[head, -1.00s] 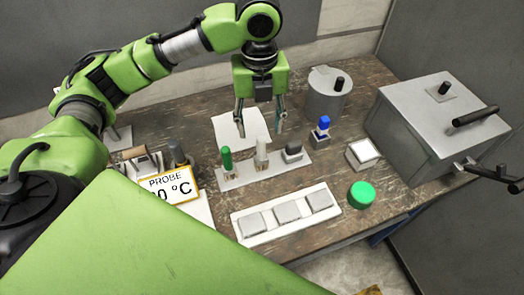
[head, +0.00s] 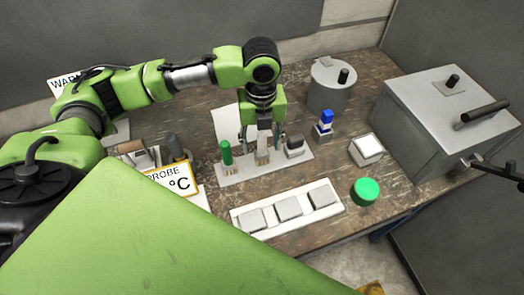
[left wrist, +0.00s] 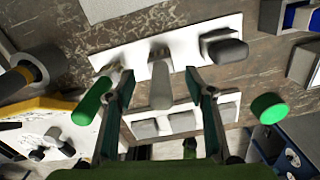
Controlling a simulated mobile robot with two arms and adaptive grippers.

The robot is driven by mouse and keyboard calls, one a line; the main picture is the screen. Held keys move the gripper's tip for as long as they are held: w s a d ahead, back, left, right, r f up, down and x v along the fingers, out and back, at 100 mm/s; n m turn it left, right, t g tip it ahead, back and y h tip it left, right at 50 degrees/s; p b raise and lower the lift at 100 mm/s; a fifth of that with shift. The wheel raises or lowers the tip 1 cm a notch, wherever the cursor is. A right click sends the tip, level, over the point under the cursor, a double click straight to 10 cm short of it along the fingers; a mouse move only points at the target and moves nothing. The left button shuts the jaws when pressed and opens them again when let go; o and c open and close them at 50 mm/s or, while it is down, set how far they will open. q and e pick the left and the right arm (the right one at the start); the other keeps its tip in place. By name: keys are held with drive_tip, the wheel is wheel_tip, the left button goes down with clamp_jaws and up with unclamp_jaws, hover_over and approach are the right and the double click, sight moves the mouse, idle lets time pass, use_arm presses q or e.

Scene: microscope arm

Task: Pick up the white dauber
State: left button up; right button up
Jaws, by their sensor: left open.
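The white dauber (head: 262,157) stands in the middle of a pale rack (head: 236,177), between a green-handled dauber (head: 226,152) and a dark grey block-shaped one (head: 295,147). My left gripper (head: 265,141) is directly above the rack, pointing down, with its fingers apart on either side of the white dauber. In the left wrist view the white dauber (left wrist: 160,86) shows between the two open fingers (left wrist: 160,78). I cannot tell whether either finger touches it.
A white tray with several grey blocks (head: 289,208) lies in front of the rack. A green round button (head: 365,191), a white-topped block (head: 366,149) and a blue-topped item (head: 325,122) stand to the right. A metal canister (head: 327,88) and a large grey box (head: 430,120) stand further back.

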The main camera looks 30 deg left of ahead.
sight(262, 150)
use_arm(q)
wheel_tip(262, 150, down, 4)
drive_tip(key=shift+r+p, duration=0.15)
drive_tip(key=shift+p, duration=0.5)
drive_tip(key=shift+f, duration=0.45)
drive_tip(key=c, duration=1.2)
drive_tip(key=shift+o, duration=0.2)
drive_tip(key=shift+w+r+b, duration=0.1)
drive_tip(key=shift+r+b, duration=0.3)
drive_tip(key=shift+r, duration=0.1)
wheel_tip(262, 150, up, 2)
drive_tip(key=shift+r+b, duration=0.15)
drive_tip(key=shift+b, duration=0.4)
drive_tip(key=s+r+b, duration=0.1)
drive_tip(key=s+r, duration=0.4)
drive_tip(key=s, duration=0.2)
drive_tip(key=s+d+r+b, duration=0.1)
drive_tip(key=s+r, duration=0.3)
drive_tip(key=s, duration=0.3)
drive_tip(key=shift+d+r, duration=0.15)
drive_tip(key=shift+r, duration=0.25)
